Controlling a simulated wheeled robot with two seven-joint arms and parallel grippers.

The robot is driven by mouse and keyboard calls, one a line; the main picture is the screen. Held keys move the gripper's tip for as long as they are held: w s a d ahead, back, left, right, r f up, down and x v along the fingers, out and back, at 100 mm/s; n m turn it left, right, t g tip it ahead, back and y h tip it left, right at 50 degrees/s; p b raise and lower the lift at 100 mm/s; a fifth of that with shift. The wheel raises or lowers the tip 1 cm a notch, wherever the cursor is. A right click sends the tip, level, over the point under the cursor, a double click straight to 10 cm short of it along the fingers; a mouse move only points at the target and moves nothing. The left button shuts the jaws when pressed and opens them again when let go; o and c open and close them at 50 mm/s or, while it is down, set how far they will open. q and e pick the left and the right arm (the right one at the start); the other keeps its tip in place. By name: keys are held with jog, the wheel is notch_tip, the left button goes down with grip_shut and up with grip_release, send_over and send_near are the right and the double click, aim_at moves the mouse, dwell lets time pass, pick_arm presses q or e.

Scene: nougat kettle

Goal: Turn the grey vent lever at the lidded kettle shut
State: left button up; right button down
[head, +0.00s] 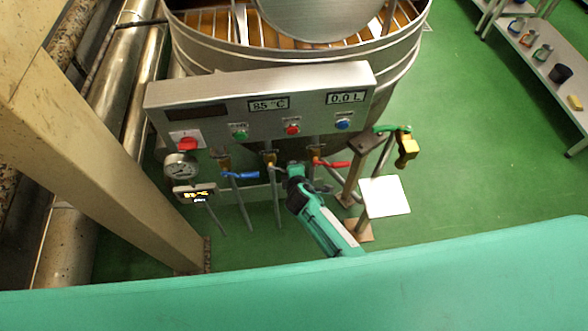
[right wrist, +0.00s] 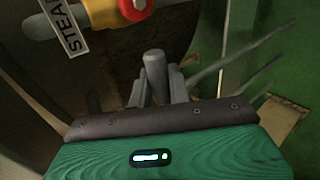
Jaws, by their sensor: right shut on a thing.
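The lidded kettle (head: 400,62) stands at the top of the head view, with its grey lid (head: 320,15) partly cut off. My right gripper (head: 294,172) is at the valves below the control panel, between the blue and red levers. In the right wrist view my right gripper (right wrist: 155,92) is shut on the grey vent lever (right wrist: 153,70), whose rounded end stands up between the fingers. The lever's valve body is hidden from me. In the head view the lever cannot be made out behind my gripper. My left gripper is not in view.
A blue lever (head: 240,175) is left of my gripper and a red lever (head: 334,164) close on its right. The control panel (head: 220,110) hangs above. A beige post (head: 90,150) stands left. A stand with a white plate (head: 385,196) is at right. A STEAM label (right wrist: 65,28) shows near the wrist.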

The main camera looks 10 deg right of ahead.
jog(key=c, duration=1.4)
grip_release()
jog(key=shift+o, duration=0.2)
jog(key=v, duration=1.4)
